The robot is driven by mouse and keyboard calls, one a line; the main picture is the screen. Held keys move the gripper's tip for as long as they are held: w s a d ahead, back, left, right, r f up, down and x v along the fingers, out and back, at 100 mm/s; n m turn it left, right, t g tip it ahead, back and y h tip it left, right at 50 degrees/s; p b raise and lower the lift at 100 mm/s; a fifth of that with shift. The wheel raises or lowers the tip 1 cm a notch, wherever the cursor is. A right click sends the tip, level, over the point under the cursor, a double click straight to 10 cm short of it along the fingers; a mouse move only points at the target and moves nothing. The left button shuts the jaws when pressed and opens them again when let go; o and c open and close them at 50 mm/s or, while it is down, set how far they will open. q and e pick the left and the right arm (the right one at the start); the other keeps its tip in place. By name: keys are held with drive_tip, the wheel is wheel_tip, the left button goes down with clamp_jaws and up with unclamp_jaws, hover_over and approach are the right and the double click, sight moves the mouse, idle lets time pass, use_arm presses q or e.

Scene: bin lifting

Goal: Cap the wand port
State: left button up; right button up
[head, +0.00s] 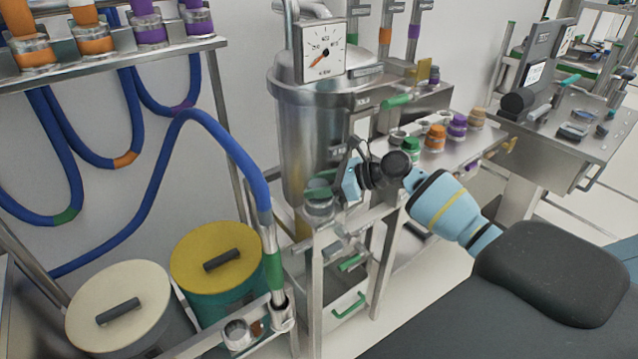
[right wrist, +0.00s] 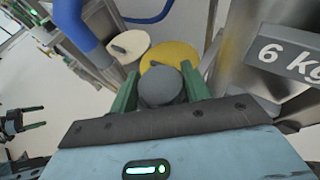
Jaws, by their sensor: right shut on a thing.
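My right gripper (head: 322,187) is over a short metal port (head: 320,210) on the stand in front of the steel vessel. In the right wrist view its green fingers (right wrist: 161,88) are shut on a round grey cap (right wrist: 160,88). The fingers hide most of the cap in the head view, and I cannot tell whether it touches the port. A blue-hosed wand (head: 272,255) with a green band stands in a holder at the lower middle. My left gripper (right wrist: 32,120) shows at the left of the right wrist view, its fingers apart and empty.
The steel vessel (head: 305,135) with a dial stands close behind my right gripper. A shelf to the right holds green (head: 412,150), orange (head: 435,138) and purple (head: 457,127) capped pieces. Yellow-lided (head: 215,250) and cream-lidded (head: 118,300) bins stand at the lower left.

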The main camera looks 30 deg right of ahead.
drive_tip(key=shift+f, duration=0.2)
idle(0.6)
drive_tip(key=o, duration=1.2)
drive_tip(key=shift+o, duration=0.2)
drive_tip(key=v, duration=0.8)
